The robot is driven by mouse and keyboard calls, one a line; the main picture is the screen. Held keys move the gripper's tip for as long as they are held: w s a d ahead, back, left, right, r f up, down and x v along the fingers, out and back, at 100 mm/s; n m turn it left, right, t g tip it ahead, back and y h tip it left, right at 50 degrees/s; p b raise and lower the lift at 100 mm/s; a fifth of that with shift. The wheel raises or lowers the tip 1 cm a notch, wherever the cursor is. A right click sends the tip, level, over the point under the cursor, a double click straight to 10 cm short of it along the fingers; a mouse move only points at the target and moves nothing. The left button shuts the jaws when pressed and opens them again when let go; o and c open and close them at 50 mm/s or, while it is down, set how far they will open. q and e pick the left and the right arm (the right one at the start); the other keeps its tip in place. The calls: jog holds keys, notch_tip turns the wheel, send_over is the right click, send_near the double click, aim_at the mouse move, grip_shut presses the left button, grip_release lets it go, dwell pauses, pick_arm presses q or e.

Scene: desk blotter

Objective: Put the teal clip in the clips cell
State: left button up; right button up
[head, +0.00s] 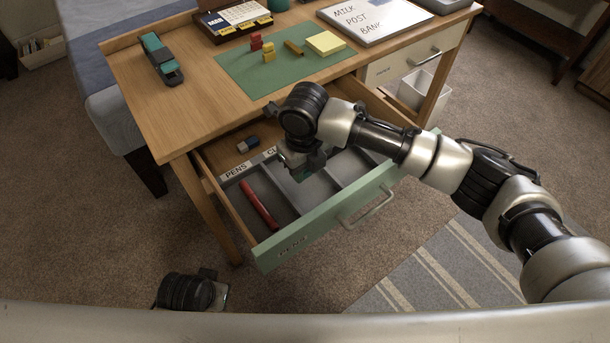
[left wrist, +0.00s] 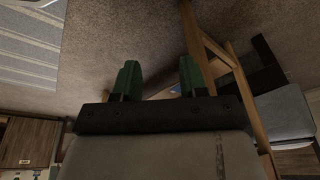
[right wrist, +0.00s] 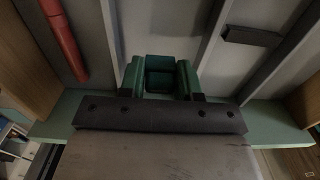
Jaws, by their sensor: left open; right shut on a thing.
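The teal clip (right wrist: 160,75) is between the green fingers of my right gripper (right wrist: 160,80) in the right wrist view. In the head view this gripper (head: 302,172) is low over the open drawer, at the cell right of the pens cell. That cell's label is partly hidden, showing "CL". The clips cell (head: 287,192) has a bare grey floor where visible. I cannot tell whether the clip touches it. My left gripper (left wrist: 158,80) is open and empty, away from the drawer; the head view shows part of it (head: 222,292) at the bottom.
A red pen (head: 259,205) lies in the pens cell. Grey dividers and the green drawer front (head: 325,222) border the tray. A blue and white eraser (head: 248,143) lies behind it. The desk holds a stapler (head: 160,60), a green blotter (head: 245,73) and sticky notes (head: 326,43).

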aim_at(305, 185)
pick_arm(q)
jog(key=shift+r, duration=1.2)
pick_arm(e)
jog(key=shift+f, duration=1.35)
jog(key=shift+f, duration=0.2)
jog(key=o, duration=0.9)
jog(key=shift+o, duration=0.2)
jog(key=shift+r, duration=0.1)
jog(key=shift+r, duration=0.15)
pick_arm(q)
notch_tip(305, 185, down, 9)
jog(key=s+p, duration=0.1)
jog(key=p, duration=0.1)
pick_arm(e)
notch_tip(305, 185, up, 12)
jog(key=shift+f, duration=0.1)
